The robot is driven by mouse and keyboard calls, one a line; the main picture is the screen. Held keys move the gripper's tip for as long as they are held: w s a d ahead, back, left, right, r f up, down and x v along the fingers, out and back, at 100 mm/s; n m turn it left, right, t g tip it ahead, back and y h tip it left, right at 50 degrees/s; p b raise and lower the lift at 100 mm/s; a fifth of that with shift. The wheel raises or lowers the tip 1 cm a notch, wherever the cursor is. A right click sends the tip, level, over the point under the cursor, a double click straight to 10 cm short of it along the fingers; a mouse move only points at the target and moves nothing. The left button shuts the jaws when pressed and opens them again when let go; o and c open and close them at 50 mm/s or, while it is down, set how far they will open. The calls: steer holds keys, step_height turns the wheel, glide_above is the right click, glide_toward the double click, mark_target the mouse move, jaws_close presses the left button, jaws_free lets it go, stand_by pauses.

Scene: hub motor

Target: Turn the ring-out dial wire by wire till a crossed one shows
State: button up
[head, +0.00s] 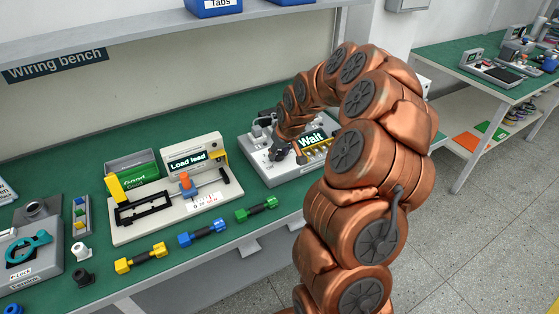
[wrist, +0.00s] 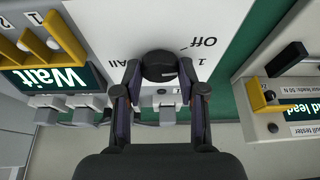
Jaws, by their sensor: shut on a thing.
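The ring-out dial is a dark round knob (wrist: 160,68) on a pale panel in the wrist view. My gripper (wrist: 160,84) is shut on it, with a finger on each side. Printed marks "Off", "1" and "All" stand around the dial; its pointer is hidden or too dark to read. The ring-out tester (head: 262,160) sits on the green bench in the head view, partly behind my arm. Its screen (head: 313,140) reads "Wait", and the same screen shows upside down in the wrist view (wrist: 45,77). My gripper is also at the tester in the head view (head: 279,154).
A pull tester (head: 150,231) reading "Load lead" stands left of the ring-out tester. Yellow (head: 140,258), blue (head: 202,232) and green (head: 256,209) pieces lie along the bench front. A green-labelled bin (head: 132,170) stands behind the pull tester.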

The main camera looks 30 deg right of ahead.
steer(key=shift+f+m+h+b, duration=0.25)
steer(key=shift+m+h+b, duration=0.25)
steer(key=shift+m+b, duration=1)
steer(key=shift+a+r+m+b, duration=0.15)
steer(key=shift+m+b, duration=0.15)
steer(key=shift+b, duration=0.85)
steer(key=shift+r+h, duration=0.1)
steer(key=shift+h, duration=0.2)
steer(key=o, duration=1.1)
steer(key=shift+o, duration=0.2)
steer(key=v, duration=1.2)
steer(key=shift+w, duration=0.25)
steer(key=shift+r, duration=0.1)
